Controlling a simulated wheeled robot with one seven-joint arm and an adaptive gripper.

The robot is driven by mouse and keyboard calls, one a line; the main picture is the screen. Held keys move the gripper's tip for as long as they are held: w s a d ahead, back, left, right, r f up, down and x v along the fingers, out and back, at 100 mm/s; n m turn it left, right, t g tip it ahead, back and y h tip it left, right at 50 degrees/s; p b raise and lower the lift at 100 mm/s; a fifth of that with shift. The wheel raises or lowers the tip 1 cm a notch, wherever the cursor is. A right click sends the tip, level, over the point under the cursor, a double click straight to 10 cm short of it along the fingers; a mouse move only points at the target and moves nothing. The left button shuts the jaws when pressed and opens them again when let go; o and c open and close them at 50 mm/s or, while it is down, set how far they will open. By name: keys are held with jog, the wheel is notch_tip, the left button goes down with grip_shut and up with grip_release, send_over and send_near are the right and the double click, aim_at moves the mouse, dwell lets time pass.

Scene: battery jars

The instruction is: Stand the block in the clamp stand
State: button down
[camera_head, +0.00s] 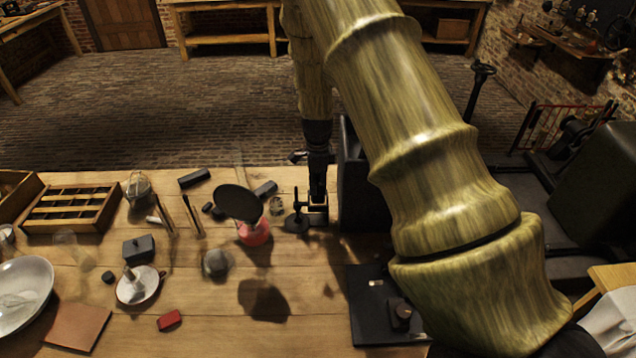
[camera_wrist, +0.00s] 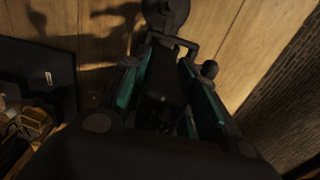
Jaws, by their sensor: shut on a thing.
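My gripper (camera_head: 317,190) points down at the back edge of the wooden table, beside the small black clamp stand (camera_head: 297,222). In the wrist view my gripper (camera_wrist: 172,85) has its teal-lined fingers shut on a dark block (camera_wrist: 163,98). The block is mostly in shadow, and its lower end is hard to make out. The clamp stand also shows at the top of the wrist view (camera_wrist: 165,14), just beyond the fingertips. I cannot tell whether the block touches the stand. In the head view the block cannot be told apart from the dark gripper.
A large dark box (camera_head: 352,175) stands just right of my gripper. A black board (camera_head: 372,318) lies in front of it. A round dark disc (camera_head: 238,202) over a red base stands to the left. Dark blocks (camera_head: 194,178) lie further left. The table's front middle is mostly clear.

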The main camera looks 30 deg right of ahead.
aim_at(318, 194)
jog(key=shift+f+b, duration=1)
jog(key=shift+f, duration=1.6)
jog(key=c, duration=1.1)
grip_release()
jog(key=shift+o, duration=0.2)
jog(key=shift+r, duration=0.1)
notch_tip(318, 194, up, 12)
jog(key=shift+f, duration=0.1)
